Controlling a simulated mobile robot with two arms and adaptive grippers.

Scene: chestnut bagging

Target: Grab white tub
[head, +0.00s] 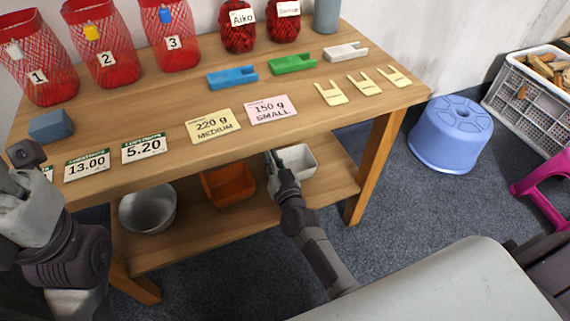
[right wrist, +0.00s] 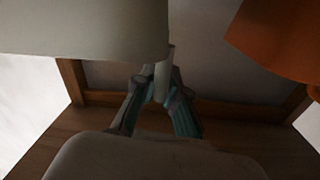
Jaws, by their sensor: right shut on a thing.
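The white tub (head: 299,160) is on the lower shelf of the wooden table, under the tabletop's front edge. My right gripper (head: 273,163) reaches in at the tub's left side and is shut on its rim. In the right wrist view, the fingers (right wrist: 161,92) meet at the edge of the pale tub wall (right wrist: 80,30). The tub's underside and whether it is off the shelf cannot be made out. My left arm stands at the left edge of the head view; its fingers cannot be made out clearly.
An orange tub (head: 229,185) is just left of the white tub, with a metal bowl (head: 148,208) further left. The tabletop (head: 200,98) above holds net bags, cards and clips. A table leg (head: 375,168) and a blue stool (head: 451,134) are to the right.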

